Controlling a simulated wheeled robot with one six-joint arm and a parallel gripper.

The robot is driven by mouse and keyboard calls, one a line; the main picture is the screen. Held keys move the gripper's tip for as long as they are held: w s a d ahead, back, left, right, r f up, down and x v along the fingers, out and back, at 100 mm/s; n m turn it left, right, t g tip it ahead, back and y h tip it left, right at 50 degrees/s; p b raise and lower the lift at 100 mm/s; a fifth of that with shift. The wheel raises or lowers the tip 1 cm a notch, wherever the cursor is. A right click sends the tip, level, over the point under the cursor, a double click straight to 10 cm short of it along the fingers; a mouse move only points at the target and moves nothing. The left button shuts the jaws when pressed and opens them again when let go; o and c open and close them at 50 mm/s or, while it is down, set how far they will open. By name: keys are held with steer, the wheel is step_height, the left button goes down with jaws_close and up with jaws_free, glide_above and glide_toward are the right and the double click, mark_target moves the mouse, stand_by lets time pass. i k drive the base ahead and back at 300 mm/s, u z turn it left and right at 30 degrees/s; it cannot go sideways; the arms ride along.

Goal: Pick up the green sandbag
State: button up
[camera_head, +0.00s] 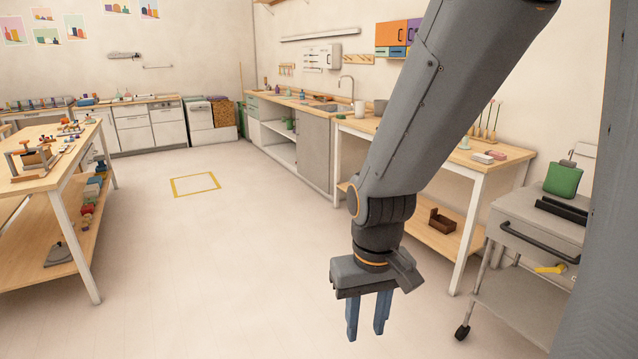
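A green bag-like object (563,179), which looks like the green sandbag, stands on top of the grey cart (520,207) at the right. A dark grey piece sticks up at its top. My gripper (366,331) hangs over the bare floor in the lower middle, pointing down. Its two blue fingers are apart with nothing between them. It is left of the cart and well apart from the green object.
Black bars (562,209) lie in front of the green object, and the cart has a dark handle (538,243). A wooden workbench (440,146) stands behind my arm, with a brown box (442,221) on its lower shelf. Another table (60,160) is at left. The middle floor is clear.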

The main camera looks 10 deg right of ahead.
mark_target(562, 178)
steer(key=z, duration=0.75)
steer(key=i, duration=1.7)
steer(key=z, duration=1.1)
steer(key=i, duration=0.95)
steer(key=z, duration=0.05)
